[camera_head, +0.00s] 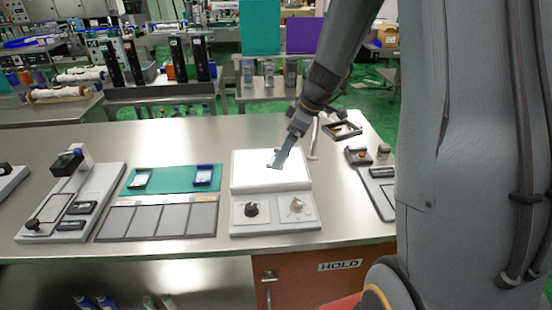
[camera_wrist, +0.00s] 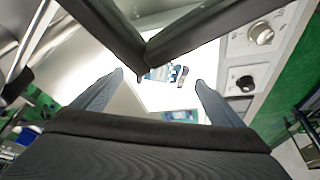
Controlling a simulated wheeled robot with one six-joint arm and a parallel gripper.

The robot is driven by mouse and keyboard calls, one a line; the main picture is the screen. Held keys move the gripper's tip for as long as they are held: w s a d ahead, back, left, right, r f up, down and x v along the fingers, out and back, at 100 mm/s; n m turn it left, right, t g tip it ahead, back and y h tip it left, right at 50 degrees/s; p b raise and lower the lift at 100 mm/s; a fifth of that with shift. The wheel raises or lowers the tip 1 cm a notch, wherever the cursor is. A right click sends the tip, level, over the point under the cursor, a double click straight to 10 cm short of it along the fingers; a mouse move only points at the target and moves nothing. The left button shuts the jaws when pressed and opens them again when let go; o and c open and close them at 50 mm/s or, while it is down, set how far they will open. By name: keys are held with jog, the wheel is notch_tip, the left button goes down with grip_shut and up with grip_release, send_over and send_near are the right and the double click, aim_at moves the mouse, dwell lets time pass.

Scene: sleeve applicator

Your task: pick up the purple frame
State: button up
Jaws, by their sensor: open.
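My gripper (camera_head: 278,159) hangs over the bright white pad (camera_head: 247,170) in the middle of the table. In the wrist view its two fingers (camera_wrist: 160,84) are apart, with nothing held between them. I cannot clearly make out a purple frame. A small blue-rimmed frame (camera_head: 204,176) lies on the teal mat (camera_head: 172,182), left of the pad and away from my gripper. In the wrist view, small bluish pieces (camera_wrist: 158,73), a dark piece (camera_wrist: 183,77) and a teal-blue piece (camera_wrist: 180,116) show beyond or between my fingers; which are frames is too small to tell.
A pale green-and-white piece (camera_head: 140,179) shares the mat. A grey sectioned tray (camera_head: 158,221) lies in front. A knobbed control panel (camera_head: 275,211) adjoins the pad. Black-handled devices stand at left (camera_head: 68,160) and right (camera_head: 358,156). A dark frame (camera_head: 342,130) lies at back right.

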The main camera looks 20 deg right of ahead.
jog(key=shift+x, duration=1.25)
jog(key=shift+c, duration=0.2)
jog(key=shift+a, duration=0.1)
jog(key=c, duration=1.2)
jog(key=shift+o, duration=0.2)
jog(key=shift+r, duration=0.1)
